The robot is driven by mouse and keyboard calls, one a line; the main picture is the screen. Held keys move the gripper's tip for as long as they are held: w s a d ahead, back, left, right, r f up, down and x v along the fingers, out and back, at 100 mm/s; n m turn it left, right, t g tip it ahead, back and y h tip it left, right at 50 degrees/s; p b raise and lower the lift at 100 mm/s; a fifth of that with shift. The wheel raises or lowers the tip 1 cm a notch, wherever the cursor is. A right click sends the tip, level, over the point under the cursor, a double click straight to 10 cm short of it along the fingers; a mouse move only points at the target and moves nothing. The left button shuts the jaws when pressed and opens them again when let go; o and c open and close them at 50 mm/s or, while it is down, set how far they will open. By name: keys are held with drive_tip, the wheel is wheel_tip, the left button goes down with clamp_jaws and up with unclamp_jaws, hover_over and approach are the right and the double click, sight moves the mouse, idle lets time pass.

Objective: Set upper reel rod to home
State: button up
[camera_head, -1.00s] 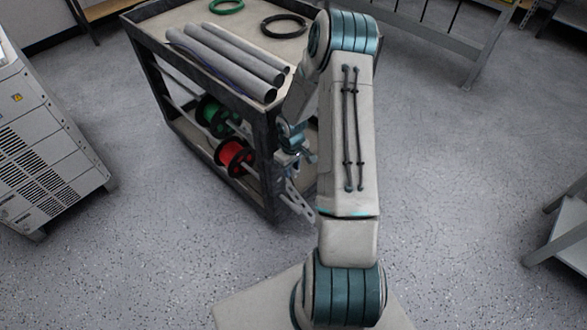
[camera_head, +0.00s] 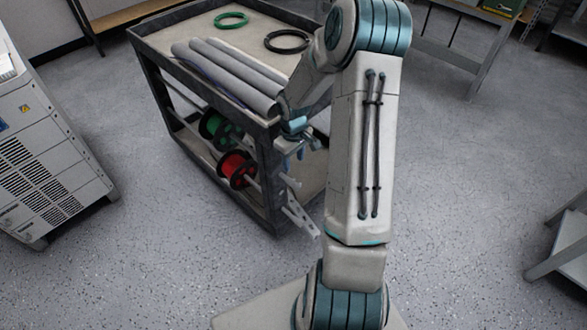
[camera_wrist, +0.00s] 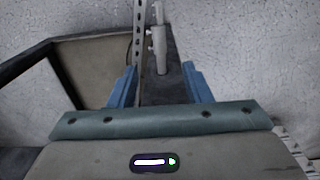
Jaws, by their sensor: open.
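Two reels sit in the side of the cart in the head view: a green reel (camera_head: 216,130) and, below and right of it, a red reel (camera_head: 237,169). Each is on a pale rod. My gripper (camera_head: 300,142) is beside the cart's near corner post, partly hidden by my arm. In the wrist view my gripper (camera_wrist: 160,86) is open, with its two blue fingers apart and nothing between the tips. A grey rod end (camera_wrist: 159,48) with a small side knob shows just beyond the fingers, in line with the gap. Which rod it belongs to is unclear.
The cart (camera_head: 270,222) has a dark frame, with grey tubes (camera_head: 225,78), a green ring (camera_head: 231,20) and a black ring (camera_head: 287,41) on top. A perforated strip (camera_wrist: 137,35) stands left of the rod end. A grey cabinet (camera_head: 45,160) is at left.

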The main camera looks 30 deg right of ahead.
wheel_tip(320, 180, up, 2)
drive_tip(key=shift+r, duration=0.1)
